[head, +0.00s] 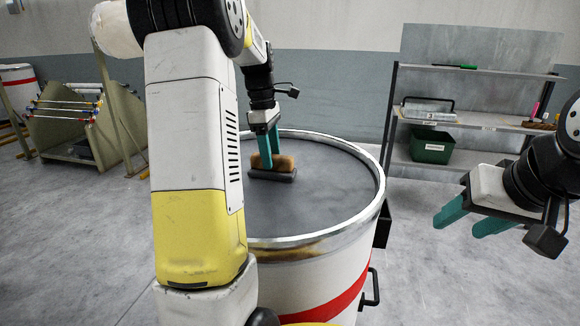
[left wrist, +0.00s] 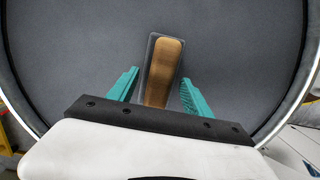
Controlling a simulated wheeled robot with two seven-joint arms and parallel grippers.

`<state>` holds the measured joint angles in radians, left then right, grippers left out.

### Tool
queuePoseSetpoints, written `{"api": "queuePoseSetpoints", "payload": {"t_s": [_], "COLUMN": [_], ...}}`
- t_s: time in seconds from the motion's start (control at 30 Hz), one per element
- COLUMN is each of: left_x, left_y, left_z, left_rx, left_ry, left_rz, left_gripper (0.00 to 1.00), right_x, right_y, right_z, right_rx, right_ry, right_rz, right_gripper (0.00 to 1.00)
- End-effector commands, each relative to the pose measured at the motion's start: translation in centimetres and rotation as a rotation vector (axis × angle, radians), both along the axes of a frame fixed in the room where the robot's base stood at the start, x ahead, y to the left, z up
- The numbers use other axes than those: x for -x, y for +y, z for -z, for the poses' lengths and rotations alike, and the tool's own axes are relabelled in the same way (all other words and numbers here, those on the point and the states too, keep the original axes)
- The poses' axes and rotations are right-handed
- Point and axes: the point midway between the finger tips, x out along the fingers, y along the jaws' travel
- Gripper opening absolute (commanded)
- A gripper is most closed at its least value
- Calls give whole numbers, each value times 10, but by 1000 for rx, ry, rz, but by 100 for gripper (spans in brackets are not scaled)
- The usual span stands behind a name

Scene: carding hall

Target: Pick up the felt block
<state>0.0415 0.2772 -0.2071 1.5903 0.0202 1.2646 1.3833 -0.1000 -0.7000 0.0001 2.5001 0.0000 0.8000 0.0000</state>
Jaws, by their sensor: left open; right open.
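The felt block (head: 286,162) has a brown wooden-looking top on a dark grey base. It lies on the grey top of a large round drum (head: 330,200). My left gripper (head: 268,163) is open above the block, fingers pointing down. In the left wrist view the felt block (left wrist: 165,65) lies slightly tilted between the two teal fingers (left wrist: 159,76), with a gap visible on both sides. Its far end extends beyond the fingertips; its near end shows above the gripper body. My right gripper (head: 458,226) is open and empty, in the air right of the drum.
The drum has a raised metal rim (head: 372,165) and a side handle (head: 371,288). A shelf unit (head: 480,125) at the back right holds a green bin (head: 432,147) and other items. A rack with rods (head: 66,108) stands at the left. The drum top around the block is clear.

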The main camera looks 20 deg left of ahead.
Motion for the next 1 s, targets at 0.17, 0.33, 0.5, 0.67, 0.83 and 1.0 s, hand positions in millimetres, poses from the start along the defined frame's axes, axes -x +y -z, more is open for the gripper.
{"api": "queuePoseSetpoints", "payload": {"t_s": [0.17, 0.33, 0.5, 0.67, 0.83, 1.0], "left_x": [0, 0, 0, 0, 0, 0], "left_y": [-3, -3, -3, -3, -3, -3], "left_z": [15, 16, 16, 15, 15, 14], "left_rx": [0, 0, 0, 0, 0, 0], "left_ry": [0, -1, -1, -1, -2, -2], "left_rz": [2, 2, 2, 2, 2, 2], "left_gripper": [58, 58, 35, 3, 0, 0], "right_x": [0, 0, 0, 0, 0, 0], "right_y": [0, 0, 0, 0, 0, 0], "right_z": [0, 0, 0, 0, 0, 0], "right_rx": [0, 0, 0, 0, 0, 0], "right_ry": [0, 0, 0, 0, 0, 0], "right_rz": [0, 0, 0, 0, 0, 0], "right_gripper": [51, 51, 51, 51, 51, 51]}}
